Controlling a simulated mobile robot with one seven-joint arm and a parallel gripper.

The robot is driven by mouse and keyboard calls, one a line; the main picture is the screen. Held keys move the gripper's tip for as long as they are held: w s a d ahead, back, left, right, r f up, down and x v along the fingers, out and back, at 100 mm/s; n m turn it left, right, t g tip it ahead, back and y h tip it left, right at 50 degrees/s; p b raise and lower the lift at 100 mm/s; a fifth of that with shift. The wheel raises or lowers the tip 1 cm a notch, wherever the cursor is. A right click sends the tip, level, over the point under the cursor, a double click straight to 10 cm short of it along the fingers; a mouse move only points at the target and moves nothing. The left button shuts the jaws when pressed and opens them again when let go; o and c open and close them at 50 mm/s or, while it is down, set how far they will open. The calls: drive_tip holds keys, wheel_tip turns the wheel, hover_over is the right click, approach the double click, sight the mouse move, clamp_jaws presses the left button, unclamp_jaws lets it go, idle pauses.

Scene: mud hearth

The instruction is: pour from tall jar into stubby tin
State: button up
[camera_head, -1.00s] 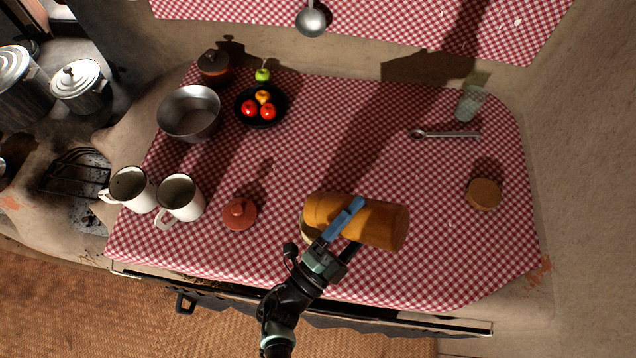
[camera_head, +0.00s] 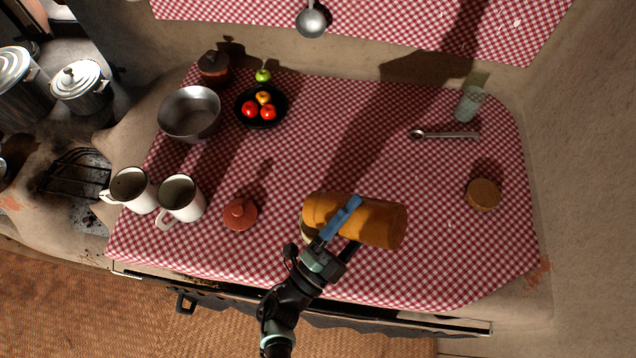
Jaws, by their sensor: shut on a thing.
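The tall jar (camera_head: 382,222), an orange-brown cylinder, lies tipped nearly level above the front middle of the table. My gripper (camera_head: 343,226) is shut on it, with a blue finger across its upper side; the other finger is partly hidden beneath. The jar's ends point left and right. I cannot make out its mouth or anything flowing out. A sliver of a pale and dark thing (camera_head: 306,236) shows under the jar's left end; it may be the stubby tin, but the jar and gripper hide most of it.
Left of the jar are a red lid (camera_head: 240,214) and two white mugs (camera_head: 181,198). A round brown lid-like disc (camera_head: 483,194) lies right. Behind are a metal bowl (camera_head: 190,112), a fruit plate (camera_head: 275,93), a spoon (camera_head: 450,134) and a glass (camera_head: 468,103). The checked cloth's middle is clear.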

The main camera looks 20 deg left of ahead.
drive_tip(key=shift+a+r+n+t+y+p, duration=0.3)
drive_tip(key=shift+a+r+n+p, duration=0.2)
drive_tip(key=shift+n, duration=0.4)
idle(0.8)
